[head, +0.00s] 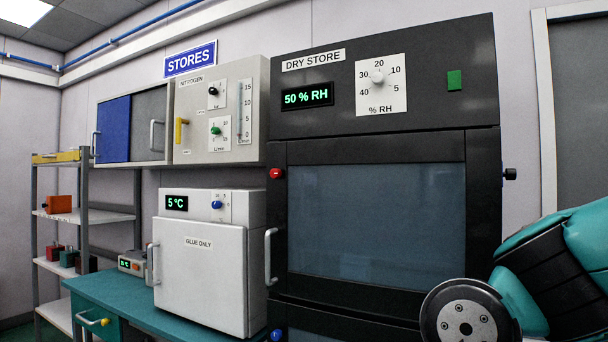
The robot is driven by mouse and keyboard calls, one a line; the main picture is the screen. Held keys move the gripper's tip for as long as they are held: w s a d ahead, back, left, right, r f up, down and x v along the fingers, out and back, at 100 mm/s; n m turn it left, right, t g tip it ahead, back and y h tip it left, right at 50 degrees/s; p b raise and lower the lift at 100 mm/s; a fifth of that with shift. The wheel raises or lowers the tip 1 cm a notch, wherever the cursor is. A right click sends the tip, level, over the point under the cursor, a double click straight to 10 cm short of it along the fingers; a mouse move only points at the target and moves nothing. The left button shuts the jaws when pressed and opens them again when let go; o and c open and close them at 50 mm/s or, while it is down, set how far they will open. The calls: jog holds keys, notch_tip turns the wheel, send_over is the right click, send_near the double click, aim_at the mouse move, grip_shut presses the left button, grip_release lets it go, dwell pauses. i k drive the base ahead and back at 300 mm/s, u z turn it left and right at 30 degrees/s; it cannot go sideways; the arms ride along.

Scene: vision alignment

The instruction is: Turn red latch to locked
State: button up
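The red latch (276,173) is a small round red knob at the upper left edge of the dry store's upper door (380,220). No lock marking beside it is readable, and I cannot tell which way it is turned. The door has a dark glass pane and looks closed. A pale vertical handle (270,257) is at its left side, below the latch. A blue knob (277,335) shows lower down, at the lower door. My gripper is not in view; only my teal and black arm shows at the lower right, apart from the latch.
A nitrogen cabinet (195,145) hangs above. A black knob (510,174) sticks out at the dry store's right.

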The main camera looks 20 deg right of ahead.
aim_at(275, 173)
jog(key=z, duration=0.5)
jog(key=k, duration=1.1)
jog(key=u, duration=0.15)
jog(key=i, duration=0.55)
jog(key=u, duration=0.95)
jog(key=i, duration=0.7)
jog(key=z, duration=0.6)
jog(key=i, duration=0.85)
jog(key=z, duration=0.8)
